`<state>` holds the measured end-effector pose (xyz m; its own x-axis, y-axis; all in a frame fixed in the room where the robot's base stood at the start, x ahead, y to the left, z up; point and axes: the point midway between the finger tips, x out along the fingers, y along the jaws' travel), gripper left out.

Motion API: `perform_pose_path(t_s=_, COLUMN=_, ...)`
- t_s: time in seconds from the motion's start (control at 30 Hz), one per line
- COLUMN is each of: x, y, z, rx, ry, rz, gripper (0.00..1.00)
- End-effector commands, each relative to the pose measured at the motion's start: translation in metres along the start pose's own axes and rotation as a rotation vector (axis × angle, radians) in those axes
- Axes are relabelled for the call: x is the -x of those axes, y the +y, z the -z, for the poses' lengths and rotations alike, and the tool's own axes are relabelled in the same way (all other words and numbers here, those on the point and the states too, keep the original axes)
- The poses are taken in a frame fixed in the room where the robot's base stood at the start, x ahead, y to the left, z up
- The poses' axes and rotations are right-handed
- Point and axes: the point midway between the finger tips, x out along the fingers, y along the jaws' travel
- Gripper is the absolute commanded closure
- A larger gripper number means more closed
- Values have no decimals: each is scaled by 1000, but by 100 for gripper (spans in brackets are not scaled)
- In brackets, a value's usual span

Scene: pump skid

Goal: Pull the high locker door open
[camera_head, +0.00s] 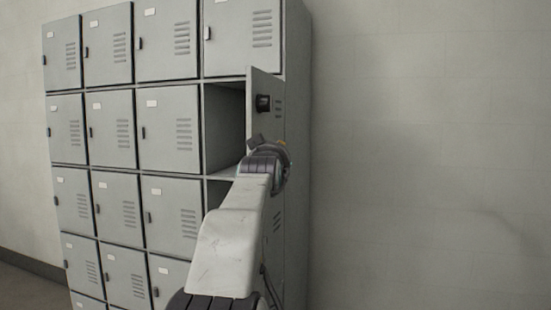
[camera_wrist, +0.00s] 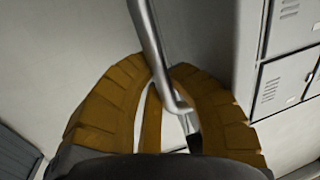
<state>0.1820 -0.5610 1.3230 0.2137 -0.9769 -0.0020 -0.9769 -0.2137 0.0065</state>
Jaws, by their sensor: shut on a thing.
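The high locker door (camera_head: 256,126) stands swung open from the right column of the grey locker block, showing a dark compartment (camera_head: 222,125) behind it. A black fitting (camera_head: 263,103) sits on its upper part. My gripper (camera_head: 268,150) is beside the door, below that fitting, and my arm hides the door's lower part. In the wrist view my gripper's brown-yellow fingers (camera_wrist: 163,82) are closed around a thin metal handle bar (camera_wrist: 150,40) with a bent end. The join between bar and door is not clear.
Closed grey lockers (camera_head: 112,125) with small dark handles fill the columns to the left. More vented locker doors (camera_wrist: 290,75) show at the right of the wrist view. A plain wall (camera_head: 430,150) lies to the right, and the space before it looks clear.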

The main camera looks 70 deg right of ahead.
Motion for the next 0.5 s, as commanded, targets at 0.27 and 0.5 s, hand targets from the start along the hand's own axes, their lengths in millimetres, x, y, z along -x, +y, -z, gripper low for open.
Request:
perform_pose_path(t_s=0.27, x=0, y=0, z=-1, rx=0, ry=-2, rz=0, gripper=100)
perform_pose_path(t_s=0.5, x=0, y=0, z=0, rx=-1, ry=-1, rz=-1, gripper=81)
